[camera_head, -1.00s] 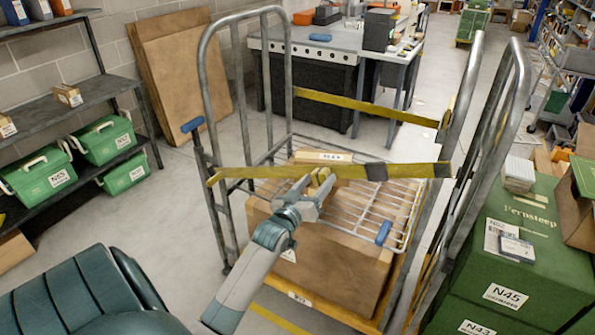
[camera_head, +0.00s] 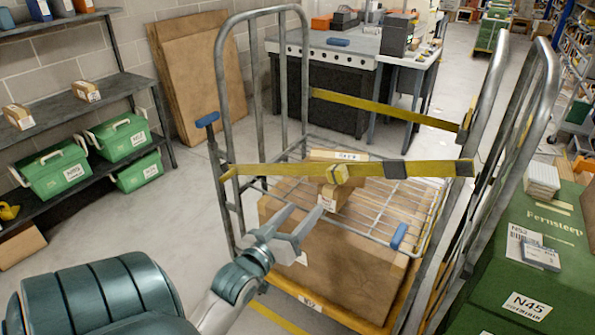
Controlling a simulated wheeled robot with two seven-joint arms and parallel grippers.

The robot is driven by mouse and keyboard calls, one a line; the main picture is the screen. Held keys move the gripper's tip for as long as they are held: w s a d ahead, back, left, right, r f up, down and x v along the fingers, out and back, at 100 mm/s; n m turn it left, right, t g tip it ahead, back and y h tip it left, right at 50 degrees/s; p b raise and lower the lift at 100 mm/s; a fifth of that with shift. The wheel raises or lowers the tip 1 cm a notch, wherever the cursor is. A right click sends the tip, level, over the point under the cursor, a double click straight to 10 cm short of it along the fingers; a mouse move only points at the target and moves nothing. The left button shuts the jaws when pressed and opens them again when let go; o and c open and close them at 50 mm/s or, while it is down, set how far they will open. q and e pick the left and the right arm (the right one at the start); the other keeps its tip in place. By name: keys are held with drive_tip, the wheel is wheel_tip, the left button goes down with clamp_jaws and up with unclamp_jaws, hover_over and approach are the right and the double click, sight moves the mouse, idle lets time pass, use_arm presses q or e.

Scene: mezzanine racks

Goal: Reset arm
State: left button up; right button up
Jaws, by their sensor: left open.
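My left gripper (camera_head: 301,219) is open and empty, in front of the roll cage trolley (camera_head: 226,130) and below its front yellow strap (camera_head: 275,170). Its two fingers point up and right, apart from each other. Beyond the fingertips, small cardboard boxes (camera_head: 333,196) sit on the wire shelf (camera_head: 385,216) of the trolley. A small yellow-tan piece (camera_head: 338,175) shows at the strap. A large cardboard box (camera_head: 340,270) stands under the wire shelf. My right gripper is not in view.
Green boxes (camera_head: 535,260) are stacked at the right, close to the trolley. A rack with green crates (camera_head: 55,173) stands at the left. A grey workbench (camera_head: 350,60) is behind. Open floor (camera_head: 185,220) lies between rack and trolley.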

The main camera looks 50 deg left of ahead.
use_arm(q)
drive_tip(key=shift+s, duration=0.45)
idle(0.3)
wheel_tip(320, 180, down, 25)
drive_tip(key=w+d+m+g+h, duration=0.1)
drive_tip(key=d+g+h, duration=0.1)
drive_tip(key=d+g, duration=0.15)
drive_tip(key=s+d+f+m+g+h, duration=0.1)
drive_tip(key=s+d+f+g, duration=0.15)
drive_tip(key=f, duration=0.75)
drive_tip(key=s+d+f+m+g, duration=0.1)
drive_tip(key=s+d+f+g, duration=0.2)
drive_tip(key=f, duration=0.7)
drive_tip(key=s+d+f+m+g+h, duration=0.1)
drive_tip(key=s+d+f+m+g, duration=0.35)
drive_tip(key=s+f, duration=1)
drive_tip(key=s+d+f+m+g, duration=0.1)
drive_tip(key=s+f, duration=0.4)
drive_tip(key=s, duration=0.6)
drive_tip(key=s+d+f+m+g, duration=0.1)
drive_tip(key=s+d+f, duration=0.3)
drive_tip(key=s, duration=0.7)
drive_tip(key=shift+d+f+g, duration=0.2)
drive_tip(key=shift+f+g, duration=0.25)
drive_tip(key=shift+f, duration=0.1)
